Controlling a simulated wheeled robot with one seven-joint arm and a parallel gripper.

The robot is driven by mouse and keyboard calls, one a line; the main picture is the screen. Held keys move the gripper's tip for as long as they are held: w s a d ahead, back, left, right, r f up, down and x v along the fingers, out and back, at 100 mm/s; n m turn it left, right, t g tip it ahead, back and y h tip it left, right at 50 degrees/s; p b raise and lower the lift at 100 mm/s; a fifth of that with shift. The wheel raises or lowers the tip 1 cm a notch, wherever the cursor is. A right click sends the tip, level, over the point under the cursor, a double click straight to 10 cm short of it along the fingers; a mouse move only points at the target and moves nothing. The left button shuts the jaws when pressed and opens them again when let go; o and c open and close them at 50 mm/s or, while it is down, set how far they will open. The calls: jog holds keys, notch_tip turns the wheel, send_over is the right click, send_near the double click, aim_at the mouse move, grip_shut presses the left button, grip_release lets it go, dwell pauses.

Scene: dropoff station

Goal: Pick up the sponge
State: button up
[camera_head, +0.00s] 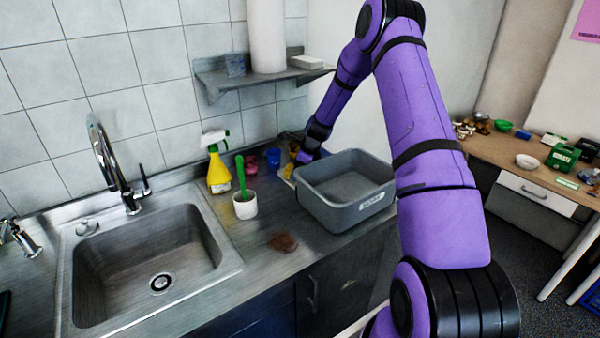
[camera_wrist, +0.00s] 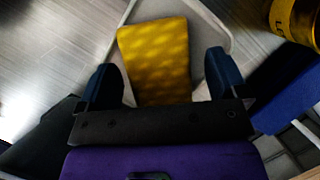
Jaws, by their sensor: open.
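The yellow sponge (camera_wrist: 155,55) lies on a pale tray (camera_wrist: 120,22) in the wrist view. My gripper (camera_wrist: 165,70) is open, with one blue fingertip on each side of the sponge's near part and gaps between. The sponge's near end is hidden by the gripper body. In the head view my gripper (camera_head: 302,158) is low over the counter behind the grey bin, and a small patch of yellow (camera_head: 294,147) shows beside it. My own arm and the bin hide most of that spot.
A grey bin (camera_head: 337,217) stands on the counter close to my gripper. A yellow spray bottle (camera_head: 219,172), a white pot with a green brush (camera_head: 245,207), a blue cup (camera_head: 273,157) and a brown clump (camera_head: 283,242) are to its left. A shelf (camera_head: 262,77) hangs above.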

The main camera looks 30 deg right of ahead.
jog(key=shift+f, duration=0.2)
dwell(0.3)
jog(key=shift+c, duration=0.2)
jog(key=c, duration=1)
notch_tip(320, 180, up, 10)
jog(key=shift+r, duration=0.25)
jog(key=o, duration=0.3)
jog(key=shift+c, duration=1)
jog(key=shift+s, duration=0.1)
